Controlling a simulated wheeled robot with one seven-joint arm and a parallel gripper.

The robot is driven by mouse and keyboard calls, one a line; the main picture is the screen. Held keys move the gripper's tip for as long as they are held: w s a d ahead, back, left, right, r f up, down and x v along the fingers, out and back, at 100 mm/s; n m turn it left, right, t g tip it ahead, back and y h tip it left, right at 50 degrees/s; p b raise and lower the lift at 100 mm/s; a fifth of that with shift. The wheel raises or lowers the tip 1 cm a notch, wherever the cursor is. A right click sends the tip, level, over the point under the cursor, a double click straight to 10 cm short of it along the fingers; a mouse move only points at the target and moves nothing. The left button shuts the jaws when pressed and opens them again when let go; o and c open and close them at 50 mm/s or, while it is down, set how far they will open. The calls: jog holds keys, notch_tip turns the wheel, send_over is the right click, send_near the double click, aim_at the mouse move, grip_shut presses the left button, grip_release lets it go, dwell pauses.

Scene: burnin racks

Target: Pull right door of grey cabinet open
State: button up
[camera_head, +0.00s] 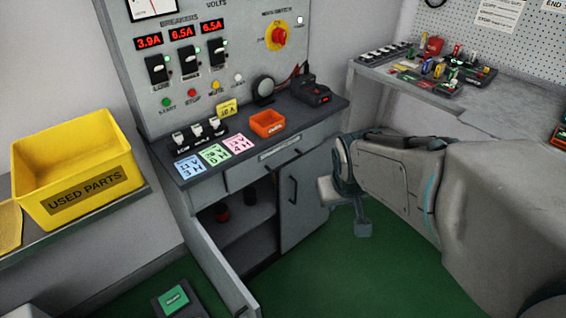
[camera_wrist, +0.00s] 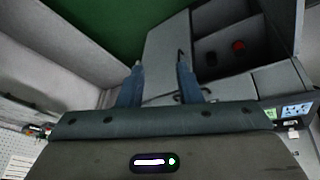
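The grey cabinet (camera_head: 262,158) stands under the control panel. Its right door (camera_head: 308,195) is closed and has a dark vertical handle (camera_head: 292,190) near its left edge. Its left door (camera_head: 218,262) stands open toward me. My gripper (camera_head: 342,208) is to the right of the handle, in front of the right door's right side, its fingers apart and nothing seen between them. In the wrist view my gripper (camera_wrist: 160,66) has two blue-grey fingers spread in front of the right door (camera_wrist: 164,42). The handle shows close to the right fingertip; contact cannot be told.
Dark and red items (camera_head: 222,212) stand inside the open left half. A yellow bin (camera_head: 75,165) sits on a shelf at left. A workbench (camera_head: 405,88) with tools is at right. Green floor (camera_head: 320,275) is clear in front of the right door.

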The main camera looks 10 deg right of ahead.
jog(key=w+d+f+n+t+b, duration=0.2)
jog(key=w+f+b, duration=0.3)
jog(key=w+f, duration=0.5)
jog(key=n+t+y+b, duration=0.2)
jog(key=t+y+b, duration=0.7)
jog(key=b, duration=0.8)
send_near(296, 192)
jog(key=shift+t+h, duration=0.4)
jog(key=shift+t, duration=0.2)
jog(key=b+x, duration=0.1)
jog(key=x, duration=0.5)
jog(key=b+x, duration=0.1)
jog(key=x, duration=0.2)
jog(key=shift+s+a+f+b, duration=0.1)
jog(key=shift+a+f+b, duration=0.15)
jog(key=shift+f+b, duration=0.15)
grip_shut()
